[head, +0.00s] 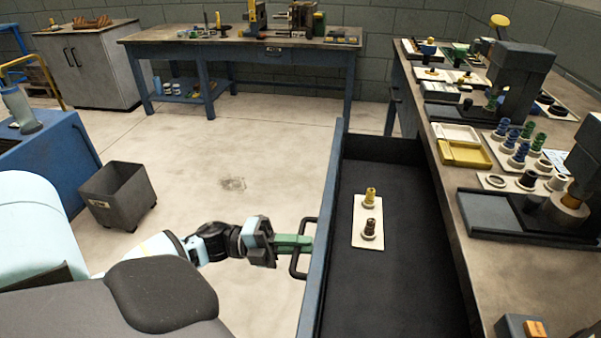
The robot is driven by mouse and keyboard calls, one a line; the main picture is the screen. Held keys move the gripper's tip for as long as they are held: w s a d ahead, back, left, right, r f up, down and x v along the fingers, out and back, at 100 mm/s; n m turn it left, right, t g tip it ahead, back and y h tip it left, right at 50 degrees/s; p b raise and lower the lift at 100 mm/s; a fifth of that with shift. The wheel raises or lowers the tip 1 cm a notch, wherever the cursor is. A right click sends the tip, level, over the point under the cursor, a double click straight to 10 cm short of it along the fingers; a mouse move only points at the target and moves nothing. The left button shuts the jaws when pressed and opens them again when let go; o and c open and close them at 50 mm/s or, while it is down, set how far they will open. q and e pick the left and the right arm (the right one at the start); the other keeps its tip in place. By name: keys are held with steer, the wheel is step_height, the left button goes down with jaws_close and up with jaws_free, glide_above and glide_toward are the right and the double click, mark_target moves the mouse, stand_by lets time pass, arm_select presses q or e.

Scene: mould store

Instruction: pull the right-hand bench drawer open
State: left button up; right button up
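The bench drawer (400,270) is a long dark tray with a blue front (322,250). It stands far out from the bench (455,225) on the right, and its inside shows. A black loop handle (294,265) is on the drawer front. My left gripper (306,244) reaches the handle from the left, with its green fingers closed at the handle's bar. In the drawer, a pale board (361,236) carries a yellow piece (370,196) and a dark piece (370,228), both upright. My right gripper is out of view.
The bench top holds trays, a yellow tray (464,154), coloured springs and dark presses (520,75). A grey bin (118,194) stands on the floor at left, beside a blue cabinet (50,165). A workbench (240,45) is at the back.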

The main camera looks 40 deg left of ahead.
arm_select(q)
steer(key=shift+o, duration=0.4)
steer(key=shift+s+a+f, duration=0.15)
steer(key=shift+s+a, duration=0.05)
steer(key=shift+a, duration=0.05)
steer(key=v, duration=0.7)
steer(key=shift+b, duration=0.4)
